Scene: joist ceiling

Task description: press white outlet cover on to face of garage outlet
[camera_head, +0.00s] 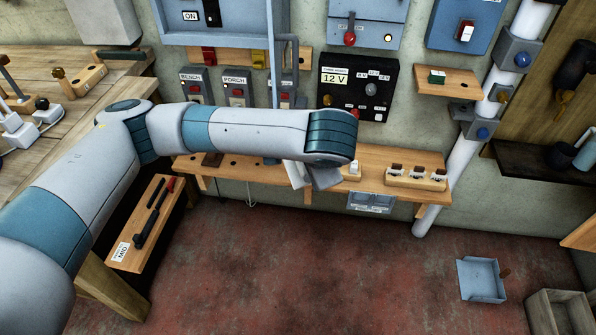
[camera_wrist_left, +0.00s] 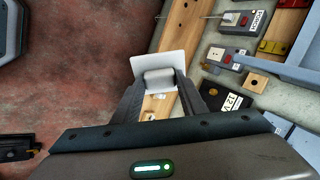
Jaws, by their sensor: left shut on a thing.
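My left gripper (camera_head: 316,178) hangs just in front of the wooden shelf's front edge, and my forearm hides part of it. In the left wrist view its fingers (camera_wrist_left: 158,88) are shut on a grey block at the middle of a white plate, the outlet cover (camera_wrist_left: 143,66). The cover's edge also shows in the head view (camera_head: 292,174), tilted. A pale grey box with two faces (camera_head: 370,202), which looks like the garage outlet, sits on the wall below the shelf, to the right of the gripper. The cover is apart from it. My right gripper is not in view.
The wooden shelf (camera_head: 262,168) holds a block with several dark-topped pieces (camera_head: 415,177). A black 12 V panel (camera_head: 358,88) and switch boxes are on the wall above. A white pipe (camera_head: 447,190) runs down to the right. The red floor below is mostly clear.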

